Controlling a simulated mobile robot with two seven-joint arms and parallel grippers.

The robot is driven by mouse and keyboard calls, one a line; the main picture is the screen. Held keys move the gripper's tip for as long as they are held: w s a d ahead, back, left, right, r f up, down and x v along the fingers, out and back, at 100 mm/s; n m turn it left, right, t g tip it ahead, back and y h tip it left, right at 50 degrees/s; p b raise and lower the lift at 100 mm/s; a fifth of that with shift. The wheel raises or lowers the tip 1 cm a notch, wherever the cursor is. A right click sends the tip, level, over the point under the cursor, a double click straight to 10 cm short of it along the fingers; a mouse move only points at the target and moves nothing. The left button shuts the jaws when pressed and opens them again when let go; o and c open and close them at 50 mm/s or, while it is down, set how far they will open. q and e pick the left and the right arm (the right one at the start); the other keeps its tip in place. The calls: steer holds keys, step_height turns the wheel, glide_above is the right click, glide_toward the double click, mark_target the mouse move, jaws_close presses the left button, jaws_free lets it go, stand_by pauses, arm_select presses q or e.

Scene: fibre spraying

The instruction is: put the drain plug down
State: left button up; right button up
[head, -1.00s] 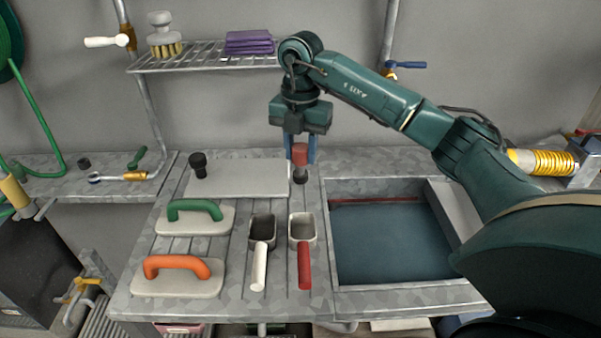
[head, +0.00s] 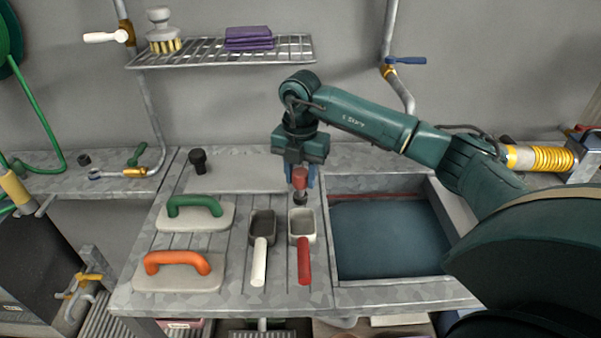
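The drain plug (head: 300,178) has a red upper part and a dark lower end. My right gripper (head: 301,184) points down with its blue fingers on either side of the red part, shut on it. The plug hangs upright at the inner end of the ribbed draining board (head: 228,245), just left of the sink (head: 390,238) and behind the red-handled scoop (head: 303,250). Whether its dark end touches the surface, I cannot tell. My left gripper is out of view.
A black-knobbed piece (head: 198,160) stands on a pale board (head: 240,172) to the left. Green-handled (head: 193,208) and orange-handled (head: 178,265) floats and a white-handled scoop (head: 260,250) lie in front. A wire shelf (head: 210,58) hangs above.

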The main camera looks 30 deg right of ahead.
steer(key=o, duration=0.4)
steer(key=shift+c, duration=0.2)
steer(key=shift+r, duration=0.25)
step_height(320, 180, up, 7)
steer(key=shift+r, duration=0.2)
